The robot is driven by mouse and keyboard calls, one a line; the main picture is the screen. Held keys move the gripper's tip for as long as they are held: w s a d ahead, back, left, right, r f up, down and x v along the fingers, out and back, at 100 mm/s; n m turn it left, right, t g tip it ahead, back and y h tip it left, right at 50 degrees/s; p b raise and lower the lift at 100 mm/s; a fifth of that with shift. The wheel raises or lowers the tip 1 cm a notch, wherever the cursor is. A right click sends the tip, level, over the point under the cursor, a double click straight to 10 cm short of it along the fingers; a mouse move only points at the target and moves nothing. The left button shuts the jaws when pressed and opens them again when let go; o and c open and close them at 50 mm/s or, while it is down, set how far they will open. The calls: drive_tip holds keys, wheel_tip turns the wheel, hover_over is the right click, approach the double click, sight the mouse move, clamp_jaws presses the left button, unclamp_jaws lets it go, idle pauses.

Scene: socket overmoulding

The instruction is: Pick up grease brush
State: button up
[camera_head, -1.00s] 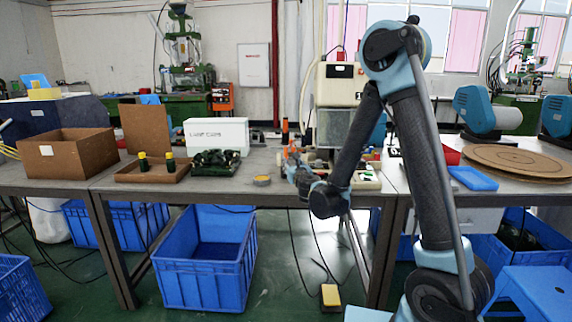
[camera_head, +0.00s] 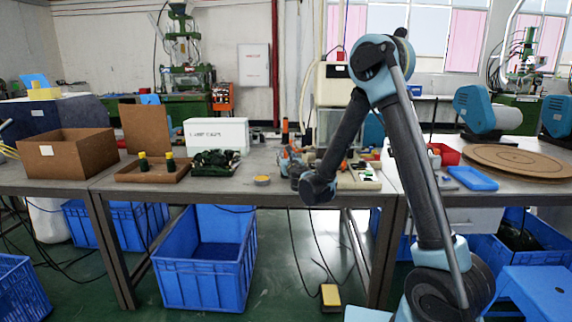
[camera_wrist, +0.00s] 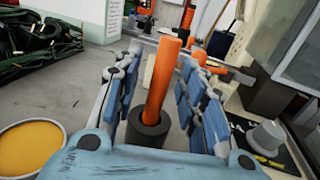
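In the wrist view an orange rod-like handle (camera_wrist: 160,80), which looks like the grease brush, stands slightly tilted in a short dark round holder (camera_wrist: 148,130). Its lower end is hidden inside the holder. My gripper (camera_wrist: 157,66) has its blue-padded fingers on either side of the handle, with visible gaps, so it is open and not closed on it. In the head view my gripper (camera_head: 291,163) is low over the table, and the brush cannot be made out clearly there. A round tin of yellow-orange grease (camera_wrist: 28,148) lies left of the gripper; it also shows in the head view (camera_head: 262,181).
A dark green cable pile (camera_wrist: 35,45) and a white box (camera_head: 216,134) stand to the left. An upright orange-and-black item (camera_wrist: 188,17) stands beyond the brush. A grey knobbed part (camera_wrist: 267,136) is at the right. Bare table (camera_head: 235,188) lies around the tin.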

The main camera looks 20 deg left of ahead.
clamp_jaws()
wheel_tip(320, 180, up, 10)
idle(0.8)
